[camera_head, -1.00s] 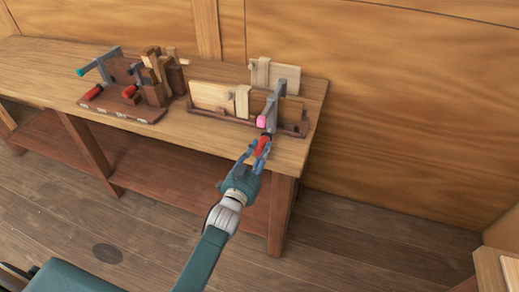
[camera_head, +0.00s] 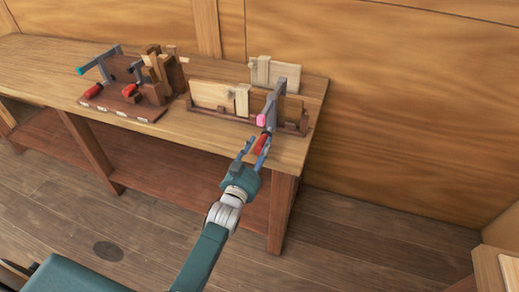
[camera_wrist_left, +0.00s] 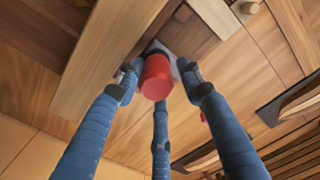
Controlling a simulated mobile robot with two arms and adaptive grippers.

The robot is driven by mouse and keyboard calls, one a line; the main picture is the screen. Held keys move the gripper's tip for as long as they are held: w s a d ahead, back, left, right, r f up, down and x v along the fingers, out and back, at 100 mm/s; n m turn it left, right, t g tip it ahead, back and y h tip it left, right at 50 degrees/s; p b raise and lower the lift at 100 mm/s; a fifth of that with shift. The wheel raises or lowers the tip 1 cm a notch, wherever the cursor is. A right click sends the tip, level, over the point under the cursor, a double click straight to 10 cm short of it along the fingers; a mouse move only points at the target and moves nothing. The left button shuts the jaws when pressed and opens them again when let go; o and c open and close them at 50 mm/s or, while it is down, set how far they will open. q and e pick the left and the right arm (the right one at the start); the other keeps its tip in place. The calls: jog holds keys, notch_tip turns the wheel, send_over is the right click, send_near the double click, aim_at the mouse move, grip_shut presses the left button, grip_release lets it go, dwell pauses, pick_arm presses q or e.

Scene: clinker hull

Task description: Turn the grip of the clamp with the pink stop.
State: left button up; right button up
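The clamp with the pink stop (camera_head: 261,121) has a grey bar (camera_head: 271,108) and sits at the right end of the wooden assembly on the bench. Its red grip (camera_head: 262,141) points down toward the bench's front edge. My left gripper (camera_head: 256,145) is open, with its blue fingers spread around the grip. In the left wrist view the round red end of the grip (camera_wrist_left: 157,77) lies between the fingertips (camera_wrist_left: 157,82), with gaps at both sides. I cannot tell whether the third, middle finger touches it. My right gripper is not in view.
The bench (camera_head: 210,135) stands along a wooden wall. A second clamp with a teal stop (camera_head: 81,71) and red grips (camera_head: 93,91) sits on a dark board at the left. Wooden boards (camera_head: 212,95) stand behind the pink-stop clamp. The floor before the bench is clear.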

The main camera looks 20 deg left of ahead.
pick_arm(q)
jog(key=shift+f, duration=0.1)
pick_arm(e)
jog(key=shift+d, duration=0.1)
pick_arm(q)
jog(key=s, duration=1.2)
jog(key=shift+a, duration=0.2)
jog(key=shift+f, duration=0.1)
dwell(0.6)
